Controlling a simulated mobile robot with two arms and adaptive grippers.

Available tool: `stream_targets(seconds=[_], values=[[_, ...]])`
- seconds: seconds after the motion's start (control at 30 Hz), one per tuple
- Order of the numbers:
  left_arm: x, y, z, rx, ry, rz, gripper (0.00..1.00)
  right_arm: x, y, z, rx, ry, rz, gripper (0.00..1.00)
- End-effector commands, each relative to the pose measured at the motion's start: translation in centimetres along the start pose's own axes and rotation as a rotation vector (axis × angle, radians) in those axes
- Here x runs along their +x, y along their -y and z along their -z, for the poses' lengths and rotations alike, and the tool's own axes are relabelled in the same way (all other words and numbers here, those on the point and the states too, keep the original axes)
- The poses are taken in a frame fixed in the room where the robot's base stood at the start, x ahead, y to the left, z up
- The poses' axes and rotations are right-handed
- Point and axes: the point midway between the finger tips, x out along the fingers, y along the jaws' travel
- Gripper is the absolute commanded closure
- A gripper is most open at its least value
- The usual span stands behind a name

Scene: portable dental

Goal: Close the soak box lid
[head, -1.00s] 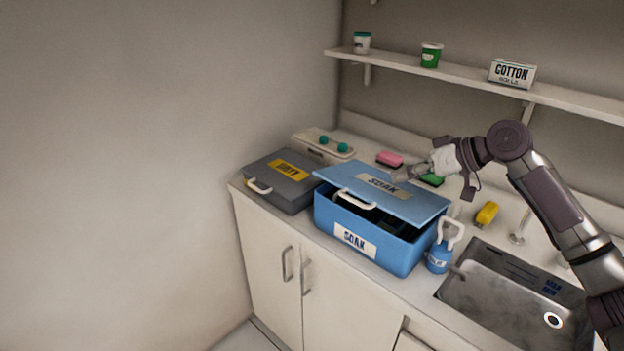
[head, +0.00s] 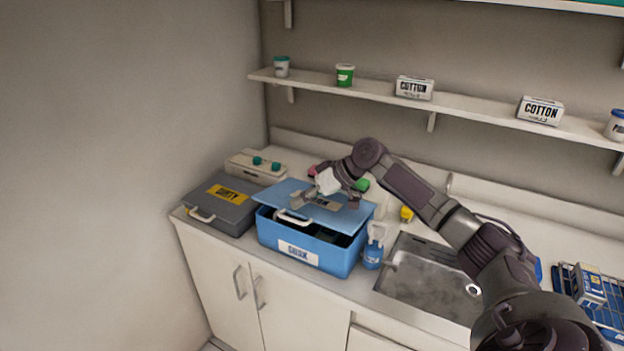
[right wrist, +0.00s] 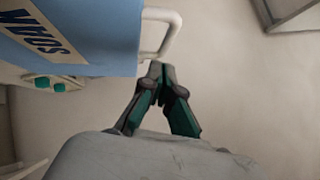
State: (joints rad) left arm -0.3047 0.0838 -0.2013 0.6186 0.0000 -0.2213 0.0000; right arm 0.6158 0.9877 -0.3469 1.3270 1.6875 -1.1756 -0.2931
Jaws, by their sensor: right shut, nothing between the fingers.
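The soak box (head: 300,245) is blue and stands on the counter, with a SOAK label on its front. Its blue lid (head: 280,190) is partly open, tilted above the box, with a dark gap showing under its front and right edges. A white handle (head: 293,217) is at the lid's front edge. My left gripper is not in view.
A grey DIRTY case (head: 222,203) stands left of the box. A blue bottle (head: 373,255) stands close at its right, before the sink (head: 430,280). A device with teal knobs (head: 250,165) is behind. A shelf (head: 450,105) runs along the wall above.

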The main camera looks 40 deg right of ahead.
Motion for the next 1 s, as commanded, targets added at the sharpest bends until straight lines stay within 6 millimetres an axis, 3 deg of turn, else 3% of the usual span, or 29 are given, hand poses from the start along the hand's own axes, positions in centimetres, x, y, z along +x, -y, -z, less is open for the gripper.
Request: stream_targets(seconds=[0.27,0.6,0.83,1.0], values=[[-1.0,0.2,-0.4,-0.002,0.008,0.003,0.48,1.3,0.1,-1.4,-0.001,-0.001,0.000,1.00],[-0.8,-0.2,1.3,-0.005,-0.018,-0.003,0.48,1.6,0.0,-1.6,-0.006,0.000,-0.004,1.00],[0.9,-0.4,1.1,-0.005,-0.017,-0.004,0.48,4.7,-0.8,-4.8,-0.097,0.001,-0.095,1.00],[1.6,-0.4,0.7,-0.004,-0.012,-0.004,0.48,5.9,-1.3,-5.8,-0.096,-0.001,-0.096,1.00]])
